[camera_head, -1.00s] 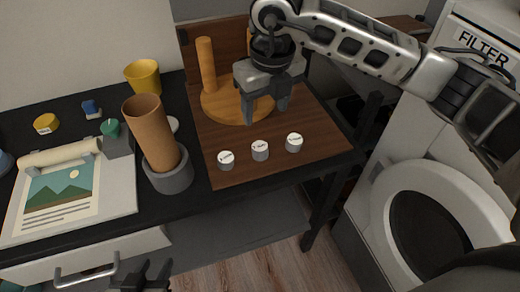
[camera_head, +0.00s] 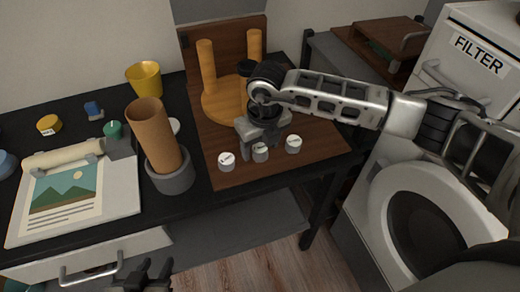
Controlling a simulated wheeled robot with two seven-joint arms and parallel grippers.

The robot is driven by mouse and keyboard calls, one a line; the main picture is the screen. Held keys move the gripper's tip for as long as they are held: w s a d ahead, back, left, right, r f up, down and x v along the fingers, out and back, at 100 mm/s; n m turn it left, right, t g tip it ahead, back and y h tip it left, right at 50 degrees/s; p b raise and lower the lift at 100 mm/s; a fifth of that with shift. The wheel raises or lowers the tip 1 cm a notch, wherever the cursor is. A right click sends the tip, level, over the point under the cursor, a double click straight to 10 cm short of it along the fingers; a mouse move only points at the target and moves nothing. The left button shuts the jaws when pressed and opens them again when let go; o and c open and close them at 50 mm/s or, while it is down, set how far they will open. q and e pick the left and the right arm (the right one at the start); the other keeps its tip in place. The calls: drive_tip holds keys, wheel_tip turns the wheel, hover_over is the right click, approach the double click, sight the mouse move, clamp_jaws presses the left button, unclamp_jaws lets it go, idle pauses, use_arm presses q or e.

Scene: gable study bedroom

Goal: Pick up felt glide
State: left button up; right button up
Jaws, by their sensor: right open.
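Three small grey cylinders with white labelled tops, likely the felt glides, stand in a row on the brown wooden board (camera_head: 310,165): a left one (camera_head: 227,161), a middle one (camera_head: 260,153) and a right one (camera_head: 293,144). The label writing is too small to read. My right gripper (camera_head: 261,148) is open and low over the middle cylinder, its fingers pointing down around or just behind it; I cannot tell whether they touch it. My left gripper (camera_head: 152,272) is at the bottom edge, in front of the desk, empty with its fingertips apart.
An orange round stand with two posts (camera_head: 207,68) is behind my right gripper. A brown tube in a grey holder (camera_head: 170,178) stands left of the board. A yellow cup (camera_head: 144,79) and a picture sheet (camera_head: 65,198) are further left. A white filter machine (camera_head: 455,150) is at right.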

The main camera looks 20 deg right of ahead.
drive_tip(key=c, duration=1.1)
drive_tip(key=shift+o, duration=0.2)
drive_tip(key=shift+r, duration=0.1)
drive_tip(key=shift+r, duration=0.65)
drive_tip(key=s+a+r+b, duration=0.2)
drive_tip(key=s+r, duration=0.9)
drive_tip(key=s, duration=0.3)
drive_tip(key=shift+r+b, duration=0.3)
drive_tip(key=shift+b, duration=0.05)
